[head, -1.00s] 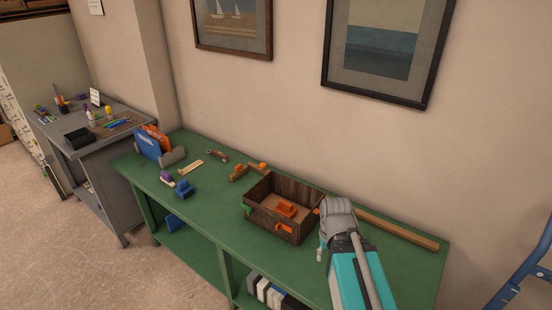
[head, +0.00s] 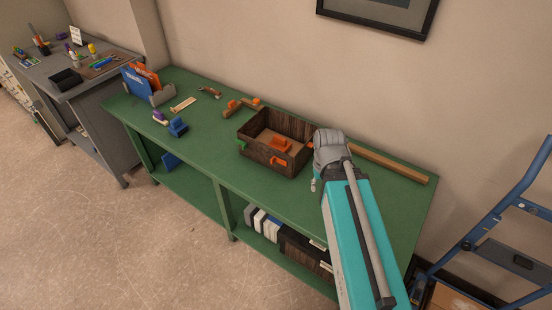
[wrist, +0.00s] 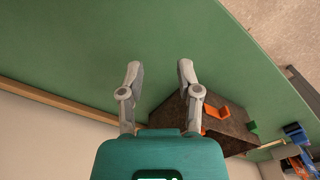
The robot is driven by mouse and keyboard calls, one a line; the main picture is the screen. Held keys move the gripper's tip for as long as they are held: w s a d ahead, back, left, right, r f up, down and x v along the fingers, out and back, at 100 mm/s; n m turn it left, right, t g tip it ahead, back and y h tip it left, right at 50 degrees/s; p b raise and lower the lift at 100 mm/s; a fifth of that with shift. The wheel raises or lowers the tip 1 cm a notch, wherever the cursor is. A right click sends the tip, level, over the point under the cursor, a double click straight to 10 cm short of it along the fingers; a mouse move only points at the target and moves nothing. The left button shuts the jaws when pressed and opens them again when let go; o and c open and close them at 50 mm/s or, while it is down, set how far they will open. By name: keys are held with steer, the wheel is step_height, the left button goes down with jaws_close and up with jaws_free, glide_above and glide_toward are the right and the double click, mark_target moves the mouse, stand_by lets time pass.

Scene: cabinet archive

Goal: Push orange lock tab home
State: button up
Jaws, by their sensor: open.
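A dark wooden open-topped box (head: 262,163) stands on the green bench (head: 205,150). An orange tab (head: 279,161) sticks out of its front wall and another orange piece (head: 310,145) shows at its right side. An orange block (head: 281,144) is inside, and a green tab (head: 240,144) is at its left. I cannot tell which orange piece is the lock tab. My gripper (wrist: 159,68) is open and empty over the bench, beside the box's right side. In the wrist view the box (wrist: 232,140) is partly hidden behind the right finger.
A long wooden strip (head: 390,163) lies along the bench's back edge, right of the box. Blue block (head: 178,127), wooden pieces and a book holder (head: 162,95) stand left. A blue stepladder (head: 505,215) stands at the right. The bench front is clear.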

steer(key=w+a+m, duration=0.3)
steer(key=w+a, duration=0.3)
steer(key=w, duration=0.5)
steer(key=r+m+p, duration=0.1)
steer(key=m, duration=0.3)
glide_above(272, 159)
steer(key=shift+w+r, duration=0.15)
step_height(272, 159, down, 8)
steer(key=b, duration=0.7)
steer(key=shift+r, duration=0.15)
steer(key=shift+f+b, duration=0.4)
steer(key=shift+b, duration=0.2)
steer(key=shift+d, duration=0.1)
jaws_close()
